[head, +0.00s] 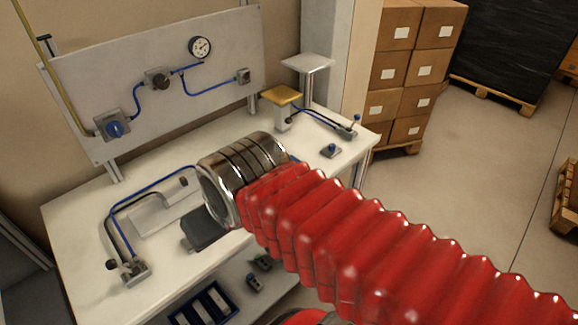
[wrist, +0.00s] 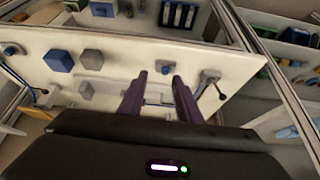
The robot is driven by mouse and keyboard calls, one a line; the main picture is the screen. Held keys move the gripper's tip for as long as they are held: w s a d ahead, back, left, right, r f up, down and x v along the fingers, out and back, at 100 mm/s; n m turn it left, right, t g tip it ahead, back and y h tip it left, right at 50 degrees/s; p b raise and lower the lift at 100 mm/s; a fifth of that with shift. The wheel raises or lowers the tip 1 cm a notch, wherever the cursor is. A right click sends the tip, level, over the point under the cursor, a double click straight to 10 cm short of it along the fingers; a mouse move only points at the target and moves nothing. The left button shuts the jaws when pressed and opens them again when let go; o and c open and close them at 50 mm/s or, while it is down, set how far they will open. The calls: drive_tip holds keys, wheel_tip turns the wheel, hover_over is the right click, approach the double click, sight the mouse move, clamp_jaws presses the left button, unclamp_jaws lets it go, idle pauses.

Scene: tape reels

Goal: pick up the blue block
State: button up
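The blue block (wrist: 58,59) is in the wrist view, on the white table top at the upper left. A grey block (wrist: 91,59) sits just right of it, and another grey block (wrist: 86,90) lies below that one. My gripper (wrist: 160,77) has its two dark fingers apart, with nothing held between them. The fingers are to the right of the blue block in the wrist view, clear of it. In the head view I cannot make out the blue block; my red arm and its metal end cover part of the table.
The white bench (head: 80,235) carries blue hoses and fittings, with a gauge panel (head: 170,75) behind. A yellow-topped stand (head: 282,95) and a small blue knob (head: 331,149) are at its right. A lever fitting (wrist: 209,80) stands right of my fingers. Stacked boxes (head: 405,70) stand beyond.

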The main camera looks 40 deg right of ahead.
drive_tip(key=shift+o, duration=0.2)
